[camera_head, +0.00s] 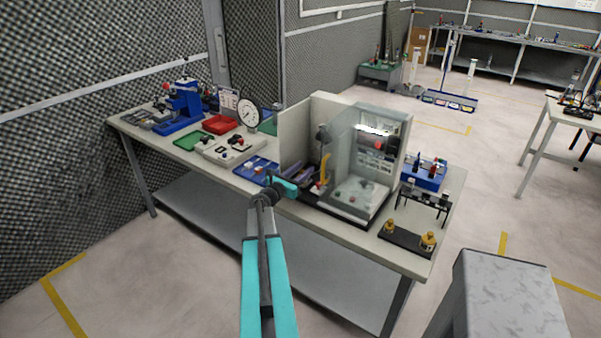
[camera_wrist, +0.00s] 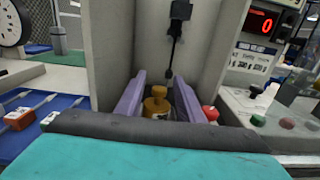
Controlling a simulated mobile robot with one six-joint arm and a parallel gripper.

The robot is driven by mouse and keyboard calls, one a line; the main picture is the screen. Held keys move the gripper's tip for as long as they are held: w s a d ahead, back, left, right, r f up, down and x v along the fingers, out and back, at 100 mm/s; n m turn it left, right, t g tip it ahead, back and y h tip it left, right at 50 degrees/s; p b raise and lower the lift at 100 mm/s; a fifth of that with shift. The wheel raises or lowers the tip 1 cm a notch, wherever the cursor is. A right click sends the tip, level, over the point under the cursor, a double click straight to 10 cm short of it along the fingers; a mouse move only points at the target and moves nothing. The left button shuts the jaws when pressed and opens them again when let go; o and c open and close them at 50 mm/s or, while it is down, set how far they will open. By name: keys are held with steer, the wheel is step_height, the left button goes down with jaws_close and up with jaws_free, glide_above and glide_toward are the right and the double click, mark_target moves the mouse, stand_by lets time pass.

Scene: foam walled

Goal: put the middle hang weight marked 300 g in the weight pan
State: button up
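A brass hang weight (camera_wrist: 158,104) with a knob on top sits between the purple fingers of my gripper (camera_wrist: 160,92) in the wrist view. The fingers appear closed on its sides; its lower part is hidden and I cannot read its mark. In the head view my gripper (camera_head: 303,174) is at the front of the pale-walled bay, left of the clear case. Two brass weights, left (camera_head: 391,226) and right (camera_head: 428,240), stand on a black rack (camera_head: 406,239) with a gap between them. A black hanging rod (camera_wrist: 173,45) shows beyond the fingers; I cannot make out the weight pan.
Pale panels (camera_head: 297,135) wall the bay. The clear case (camera_head: 365,155) stands to its right; a red display (camera_wrist: 262,22) reads 0. A red knob (camera_wrist: 211,113) is close to the right finger. A blue tray (camera_head: 257,170) lies left of my gripper.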

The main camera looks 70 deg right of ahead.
steer(key=shift+w+a+b, duration=0.1)
steer(key=shift+a+b, duration=0.3)
steer(key=shift+a, duration=0.2)
steer(key=shift+b+v, duration=1.9)
steer(key=shift+v, duration=3.5)
